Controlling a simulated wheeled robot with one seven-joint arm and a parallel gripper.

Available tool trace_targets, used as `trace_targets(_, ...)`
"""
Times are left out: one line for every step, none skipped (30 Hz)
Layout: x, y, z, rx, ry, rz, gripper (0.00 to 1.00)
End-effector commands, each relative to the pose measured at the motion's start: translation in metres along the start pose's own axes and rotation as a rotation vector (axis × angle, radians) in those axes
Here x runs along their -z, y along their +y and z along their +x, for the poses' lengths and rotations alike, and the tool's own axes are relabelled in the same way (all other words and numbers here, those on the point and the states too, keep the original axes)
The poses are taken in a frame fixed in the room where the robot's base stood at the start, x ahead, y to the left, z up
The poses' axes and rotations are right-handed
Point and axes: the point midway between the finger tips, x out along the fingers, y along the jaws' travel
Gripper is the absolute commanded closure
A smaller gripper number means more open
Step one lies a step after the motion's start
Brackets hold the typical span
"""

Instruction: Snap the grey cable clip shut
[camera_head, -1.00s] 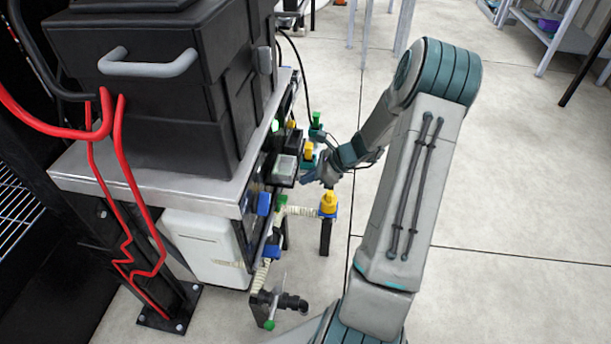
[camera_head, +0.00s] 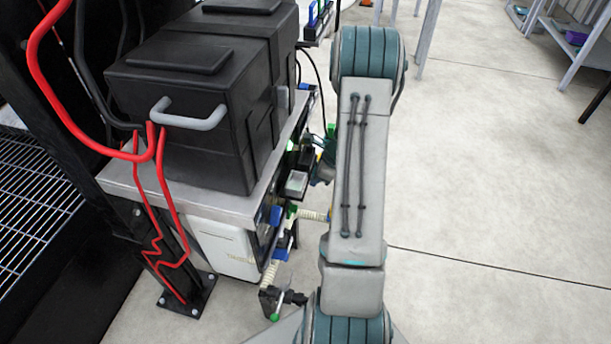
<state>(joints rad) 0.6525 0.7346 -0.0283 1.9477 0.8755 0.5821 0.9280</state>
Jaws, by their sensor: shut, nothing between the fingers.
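I cannot make out the grey cable clip for sure among the small parts on the manifold panel (camera_head: 266,226) along the right side of the bench. My gripper (camera_head: 318,178) shows only as a small teal and dark sliver at the left edge of my raised arm, close to the panel's right side. The arm hides most of it. It is shut, with nothing seen in it. I cannot tell whether it touches anything.
A black lidded tote (camera_head: 180,125) with a grey handle stands on the metal bench top (camera_head: 228,207). Red cables (camera_head: 165,215) hang at the left. A white container (camera_head: 222,247) sits below. A ribbed hose (camera_head: 270,272) runs low by the panel.

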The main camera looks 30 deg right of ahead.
Motion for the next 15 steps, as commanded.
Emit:
trace_targets(0.0013,-0.0009,-0.0048,0.001,-0.006,0.010,1.00)
trace_targets(0.0027,-0.0017,-0.0058,0.002,-0.007,0.015,1.00)
trace_targets(0.0043,-0.0022,-0.0051,0.004,-0.008,0.018,1.00)
trace_targets(0.0049,-0.0022,-0.0035,0.004,-0.008,0.017,1.00)
trace_targets(0.0053,-0.0024,-0.0034,0.004,-0.008,0.017,1.00)
trace_targets(0.0057,-0.0025,-0.0036,0.005,-0.008,0.018,1.00)
trace_targets(0.0059,-0.0026,-0.0036,0.005,-0.008,0.018,1.00)
trace_targets(0.0059,-0.0026,-0.0037,0.005,-0.008,0.017,1.00)
trace_targets(0.0057,-0.0025,-0.0038,0.005,-0.008,0.017,1.00)
trace_targets(0.0053,-0.0025,-0.0040,0.005,-0.008,0.016,1.00)
trace_targets(0.0049,-0.0024,-0.0044,0.005,-0.008,0.016,1.00)
trace_targets(0.0041,-0.0023,-0.0053,0.005,-0.008,0.015,1.00)
trace_targets(0.0035,-0.0022,-0.0062,0.004,-0.008,0.015,1.00)
trace_targets(0.0028,-0.0022,-0.0073,0.004,-0.008,0.014,1.00)
trace_targets(0.0018,-0.0021,-0.0090,0.004,-0.008,0.014,1.00)
